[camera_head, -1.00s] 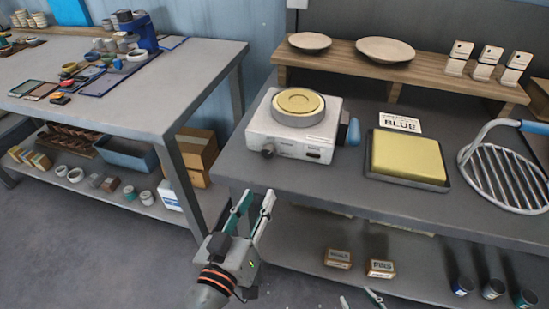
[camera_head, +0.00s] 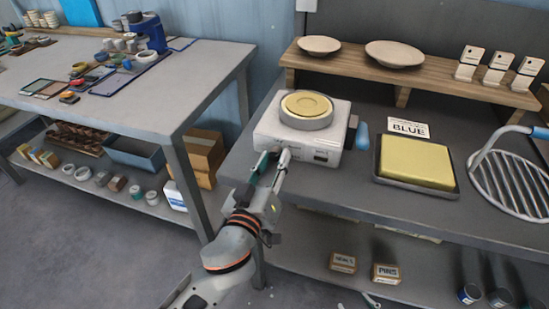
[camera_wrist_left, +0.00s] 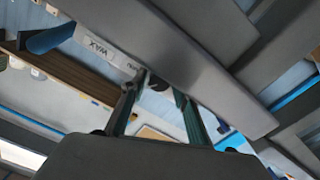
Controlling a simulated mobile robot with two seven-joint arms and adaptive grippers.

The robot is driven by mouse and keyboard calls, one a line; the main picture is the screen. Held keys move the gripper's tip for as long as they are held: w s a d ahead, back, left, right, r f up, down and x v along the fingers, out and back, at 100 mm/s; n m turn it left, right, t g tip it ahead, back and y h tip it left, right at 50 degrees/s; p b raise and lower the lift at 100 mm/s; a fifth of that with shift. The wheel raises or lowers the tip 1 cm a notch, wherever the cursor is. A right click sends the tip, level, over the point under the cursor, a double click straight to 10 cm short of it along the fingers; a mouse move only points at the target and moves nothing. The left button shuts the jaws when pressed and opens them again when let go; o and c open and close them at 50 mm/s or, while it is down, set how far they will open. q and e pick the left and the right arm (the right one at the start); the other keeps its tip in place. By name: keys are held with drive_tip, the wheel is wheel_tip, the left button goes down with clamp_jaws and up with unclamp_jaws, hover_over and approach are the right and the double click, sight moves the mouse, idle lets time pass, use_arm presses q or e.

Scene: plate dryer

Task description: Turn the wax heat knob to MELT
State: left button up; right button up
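The wax heater (camera_head: 325,152), a white box with a round pan of yellow wax (camera_head: 306,103) on top, stands at the table's left end. My left gripper (camera_head: 275,155) is at its front left and hides the knob in the head view. In the left wrist view, the heater's white front (camera_wrist_left: 110,48) bears a WAX label. A dark round knob (camera_wrist_left: 158,83) shows between the spread fingers of my left gripper (camera_wrist_left: 162,87); I cannot tell whether they touch it. The knob's setting is not readable. Only a tip of my right gripper (camera_head: 371,300) shows at the bottom edge.
A blue handle (camera_head: 362,136) sits right of the heater. A tray of yellow wax (camera_head: 416,162), a BLUE card (camera_head: 408,128) and a wire rack (camera_head: 510,182) lie further right. A wooden shelf (camera_head: 430,79) with plates stands behind. A second table (camera_head: 190,98) is at left.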

use_arm(q)
drive_tip(key=shift+w+d, duration=0.1)
drive_tip(key=shift+w, duration=0.25)
drive_tip(key=c, duration=0.8)
